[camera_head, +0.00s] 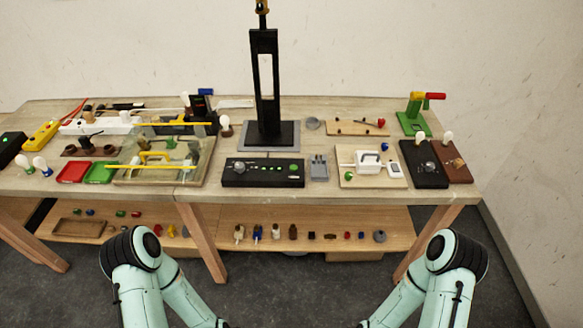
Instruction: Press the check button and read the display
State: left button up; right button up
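A black control box (240,179) lies at the front middle of the bench, with a grey knob, a row of small green lights and a round green button (294,168) at its right end. Which of these is the check button and display I cannot tell, and no reading is legible. My arms show at the bottom left and bottom right; both grippers are out of view.
A tall black stand (264,85) rises behind the control box. Red (73,172) and green (100,172) trays and a clear tray (185,183) fill the left side. A green clamp-like tool (413,118) stands at the back right. A lower shelf (320,246) holds small parts.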

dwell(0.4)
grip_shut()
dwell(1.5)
